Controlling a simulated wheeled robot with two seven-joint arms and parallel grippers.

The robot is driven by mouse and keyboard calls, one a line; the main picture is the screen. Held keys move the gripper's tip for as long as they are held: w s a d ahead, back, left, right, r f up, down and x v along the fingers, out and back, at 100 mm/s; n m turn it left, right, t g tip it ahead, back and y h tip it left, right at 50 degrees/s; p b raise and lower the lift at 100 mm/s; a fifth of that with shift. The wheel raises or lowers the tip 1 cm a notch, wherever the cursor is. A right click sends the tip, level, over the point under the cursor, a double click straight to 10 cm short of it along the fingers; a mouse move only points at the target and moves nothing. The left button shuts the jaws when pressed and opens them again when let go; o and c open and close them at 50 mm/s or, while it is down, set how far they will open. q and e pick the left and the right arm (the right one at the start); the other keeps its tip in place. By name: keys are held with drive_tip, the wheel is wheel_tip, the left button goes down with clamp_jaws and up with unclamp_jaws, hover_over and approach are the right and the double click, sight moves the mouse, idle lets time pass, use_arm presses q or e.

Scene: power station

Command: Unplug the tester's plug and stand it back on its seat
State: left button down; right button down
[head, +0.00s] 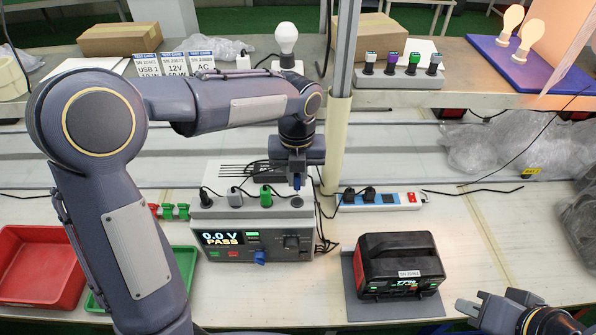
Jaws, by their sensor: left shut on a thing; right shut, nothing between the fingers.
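The tester (285,254) stands on the bench, its screen reading 0.0 V and PASS. On its top ledge stand a black plug (206,196), a grey plug (235,197) and a green plug (266,197). At the ledge's right end is a dark round seat (296,203). My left gripper (297,184) points down just above this seat, shut on a small plug mostly hidden by the fingers. I cannot tell whether the plug touches the seat. A blue knob or plug (260,257) is on the tester's front. My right gripper (549,319) is shut and empty at the lower right.
A power strip (398,201) with two black plugs lies right of the tester, behind a black and red charger (400,268) on a grey mat. A grey post (343,60) rises behind. Red (36,303) and green trays lie left.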

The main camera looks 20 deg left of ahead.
sight(297, 189)
use_arm(q)
wheel_tip(297, 189, down, 5)
drive_tip(key=b, duration=0.3)
drive_tip(key=shift+r, duration=0.2)
drive_tip(key=shift+w+f+b, duration=0.1)
drive_tip(key=shift+f+b, duration=0.25)
drive_tip(key=shift+f, duration=0.05)
idle(0.7)
drive_tip(key=c, duration=1.3)
unclamp_jaws()
drive_tip(key=shift+c, duration=0.2)
